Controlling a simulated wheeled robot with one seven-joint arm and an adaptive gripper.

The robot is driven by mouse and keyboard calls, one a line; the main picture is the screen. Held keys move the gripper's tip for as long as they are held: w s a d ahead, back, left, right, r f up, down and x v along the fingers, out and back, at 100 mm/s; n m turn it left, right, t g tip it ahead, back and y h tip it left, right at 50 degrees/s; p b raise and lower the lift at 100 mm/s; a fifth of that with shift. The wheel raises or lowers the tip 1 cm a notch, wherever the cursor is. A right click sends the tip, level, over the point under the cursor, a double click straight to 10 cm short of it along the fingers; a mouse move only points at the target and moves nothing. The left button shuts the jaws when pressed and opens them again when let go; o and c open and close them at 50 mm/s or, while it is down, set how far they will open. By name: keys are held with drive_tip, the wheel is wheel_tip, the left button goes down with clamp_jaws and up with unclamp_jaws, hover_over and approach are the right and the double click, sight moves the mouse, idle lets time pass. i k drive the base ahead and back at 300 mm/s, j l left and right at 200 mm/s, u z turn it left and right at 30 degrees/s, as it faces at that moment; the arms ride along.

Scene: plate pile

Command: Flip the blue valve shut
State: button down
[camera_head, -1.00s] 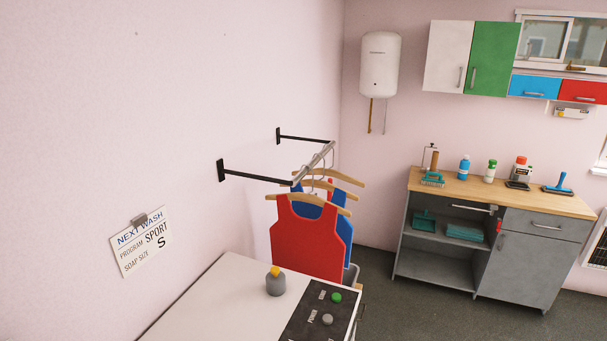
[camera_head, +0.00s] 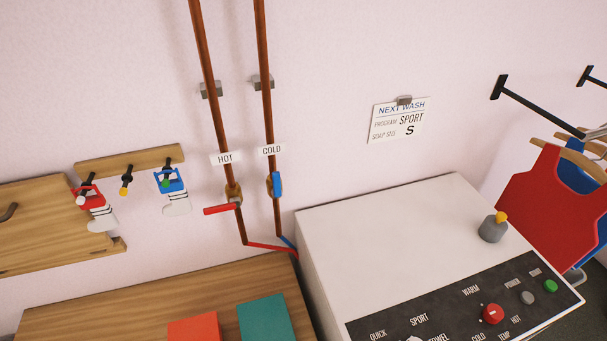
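The blue valve handle (camera_head: 277,184) is on the right copper pipe, just under the COLD label (camera_head: 271,150). It points up and down, in line with its pipe. The red valve handle (camera_head: 221,209) on the left pipe, under the HOT label (camera_head: 225,159), lies nearly level, across its pipe. Both pipes run down the pink wall and end in a red and a blue hose at the washing machine's back left corner. My gripper is not in view.
A wooden counter (camera_head: 130,300) at lower left holds an orange and a teal item. A hook rail (camera_head: 130,161) hangs left of the pipes.

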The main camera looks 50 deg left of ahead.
sight(276, 192)
drive_tip(key=u, duration=2.2)
